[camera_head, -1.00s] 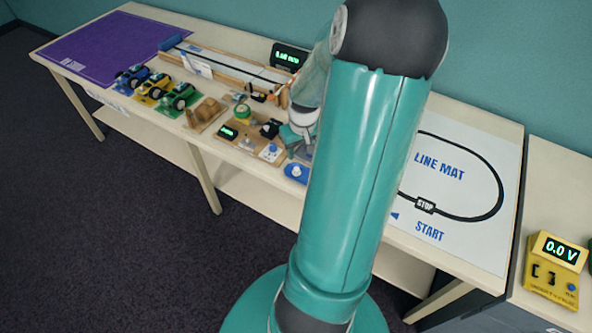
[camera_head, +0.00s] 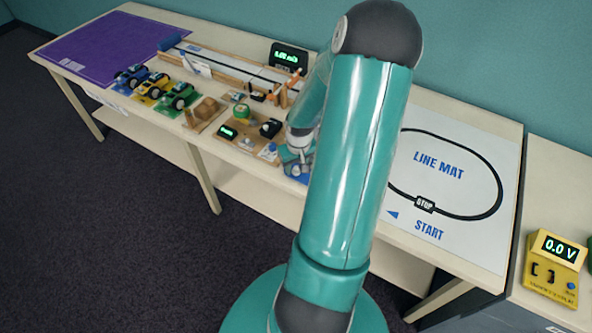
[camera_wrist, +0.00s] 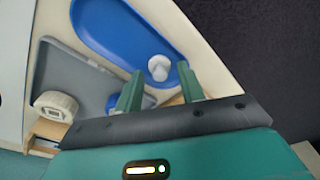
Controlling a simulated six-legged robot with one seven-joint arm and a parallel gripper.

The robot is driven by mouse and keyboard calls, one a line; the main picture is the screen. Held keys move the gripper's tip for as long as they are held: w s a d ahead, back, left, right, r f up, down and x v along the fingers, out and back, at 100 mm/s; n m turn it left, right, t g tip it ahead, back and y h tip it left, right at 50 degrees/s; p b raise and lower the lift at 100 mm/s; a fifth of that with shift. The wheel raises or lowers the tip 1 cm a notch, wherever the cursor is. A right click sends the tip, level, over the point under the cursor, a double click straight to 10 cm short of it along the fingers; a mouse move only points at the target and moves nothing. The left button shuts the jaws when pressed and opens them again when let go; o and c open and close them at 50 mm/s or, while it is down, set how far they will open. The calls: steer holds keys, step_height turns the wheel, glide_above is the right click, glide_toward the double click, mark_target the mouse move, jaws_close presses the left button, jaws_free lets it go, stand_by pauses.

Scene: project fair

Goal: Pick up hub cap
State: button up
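A small white rounded piece, which looks like the hub cap (camera_wrist: 158,67), sits near one end of a long blue tray (camera_wrist: 108,28) in the wrist view. My gripper (camera_wrist: 160,86) is open, its two green fingers apart and empty. The white piece lies just beyond the fingertips, in line with the gap between them and not clasped. In the head view my gripper (camera_head: 297,166) is low over the table's front part, beside my upper arm. It hides most of the blue tray there, and the white piece cannot be seen in that view.
A grey tray (camera_wrist: 75,78) and a white round part (camera_wrist: 55,105) lie left of the blue tray in the wrist view. A blue round part shows behind the left finger. In the head view, toy cars (camera_head: 180,96) stand left, and the line mat (camera_head: 470,235) lies right.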

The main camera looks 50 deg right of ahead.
jaws_close()
steer(key=shift+r, duration=0.1)
